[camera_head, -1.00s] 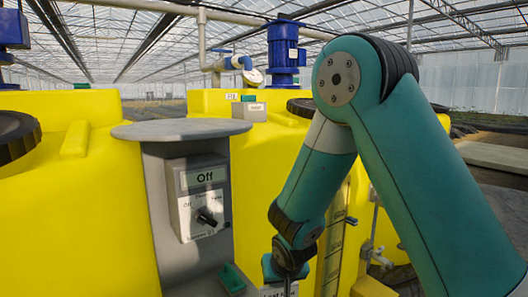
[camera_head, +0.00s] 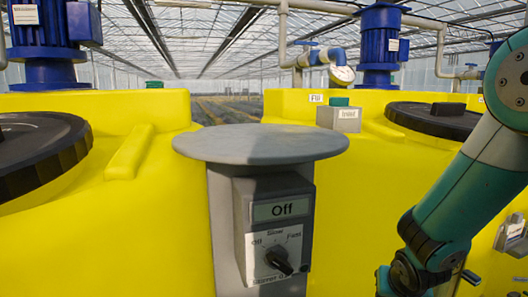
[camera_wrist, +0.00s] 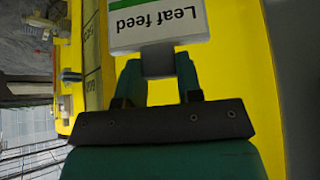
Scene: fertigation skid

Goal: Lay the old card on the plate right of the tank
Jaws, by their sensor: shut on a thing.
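My gripper is shut on a white card (camera_wrist: 160,22) with a green stripe and the words "Leaf feed", upside down in the wrist view. The two fingertips (camera_wrist: 158,68) grip a grey tab at the card's edge. In the head view the card is out of sight; my wrist shows at the lower right. A round grey plate (camera_head: 262,143) tops a grey post between two yellow tanks, right of the left tank (camera_head: 110,230). The plate's top looks bare. My gripper is to the right of the plate and below its level.
A control box (camera_head: 275,235) on the post, under the plate, reads "Off" and has a black knob. The right tank (camera_head: 375,190) carries a small grey box (camera_head: 338,118) with a green top and a black lid (camera_head: 435,120). Blue motors and pipes stand behind.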

